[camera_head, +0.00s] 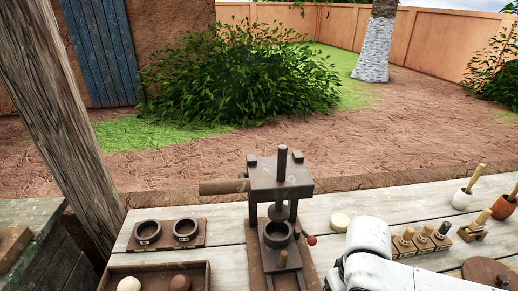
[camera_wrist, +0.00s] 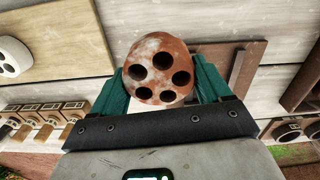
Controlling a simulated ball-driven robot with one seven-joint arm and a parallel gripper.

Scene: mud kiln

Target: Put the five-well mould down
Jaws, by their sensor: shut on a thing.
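The five-well mould (camera_wrist: 161,79) is a round, rust-red piece with pale patches and several dark wells in its face. It is in the wrist view, between the two green fingers of my gripper (camera_wrist: 160,84), which are shut on its sides. The worktop's pale planks show behind it; I cannot tell how high it is above them. In the head view my white arm reaches in at the lower right, and neither the gripper nor the mould shows there.
A dark press (camera_head: 281,190) stands mid-table. Left of it are a two-ring rack (camera_head: 166,247) and a brown tray (camera_head: 130,268). A row of stamps (camera_head: 424,238) and a pale disc (camera_head: 339,222) are to the right. A pale holed piece (camera_wrist: 12,58) lies on a tan board (camera_wrist: 55,35).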

